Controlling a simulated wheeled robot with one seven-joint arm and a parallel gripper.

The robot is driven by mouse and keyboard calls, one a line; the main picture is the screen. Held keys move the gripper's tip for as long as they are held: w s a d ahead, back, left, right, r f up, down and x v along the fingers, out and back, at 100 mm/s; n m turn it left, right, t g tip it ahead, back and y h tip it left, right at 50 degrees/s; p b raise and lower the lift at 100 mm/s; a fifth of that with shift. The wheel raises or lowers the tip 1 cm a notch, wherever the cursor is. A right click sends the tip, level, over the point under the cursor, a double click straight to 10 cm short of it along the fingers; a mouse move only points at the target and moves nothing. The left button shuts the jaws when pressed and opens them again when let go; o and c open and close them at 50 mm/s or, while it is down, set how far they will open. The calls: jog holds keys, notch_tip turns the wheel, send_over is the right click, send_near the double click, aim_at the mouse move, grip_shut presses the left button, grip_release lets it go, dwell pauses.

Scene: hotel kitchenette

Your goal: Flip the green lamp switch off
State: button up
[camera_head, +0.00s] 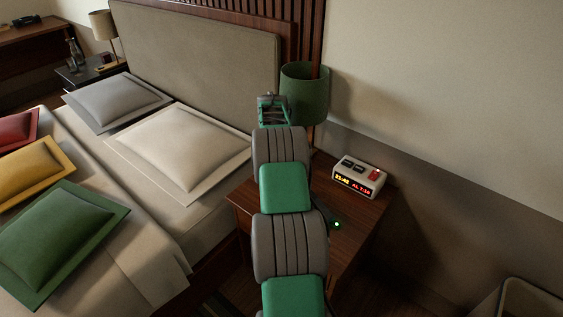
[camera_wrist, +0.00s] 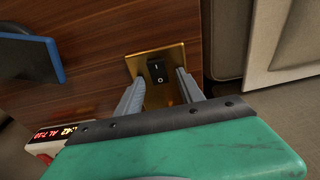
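The green lamp (camera_head: 304,93) stands by the headboard at the nightstand, partly hidden behind my arm; I cannot tell whether it is lit. In the wrist view a black rocker switch (camera_wrist: 157,70) with a white mark sits on a brass plate (camera_wrist: 172,57) on a wooden panel. I cannot tell which side of the rocker is pressed in. I cannot tell if the fingertips touch the plate. In the head view my gripper (camera_head: 271,105) is beside the lampshade.
A white alarm clock (camera_head: 359,178) with a red button stands on the wooden nightstand (camera_head: 370,215); it also shows in the wrist view (camera_wrist: 50,138). A dark blue-edged object (camera_wrist: 30,50) is at upper left there. The bed with several pillows (camera_head: 180,143) lies left of my arm.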

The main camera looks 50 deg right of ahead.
notch_tip(320, 180, up, 8)
jog(key=a+p, duration=0.1)
dwell(0.4)
jog(key=shift+f, duration=0.1)
jog(key=s+a+r+n+t+p, duration=0.1)
jog(key=a+r+n+p, duration=0.35)
jog(key=a+r, duration=0.7)
jog(key=a+r+n+t+p, duration=0.1)
jog(key=a+r+n+p, duration=0.35)
jog(key=a+r, duration=0.7)
jog(key=s+a+n+p, duration=0.3)
jog(key=s+a+n, duration=0.1)
jog(key=s+a, duration=0.4)
jog(key=s+a+n+t+y+p, duration=0.1)
jog(key=s+a+n+p, duration=0.3)
jog(key=s+a, duration=0.4)
jog(key=a, duration=0.5)
jog(key=shift+s+a+r+y, duration=0.25)
jog(key=shift+r+y, duration=0.05)
jog(key=shift+r, duration=0.1)
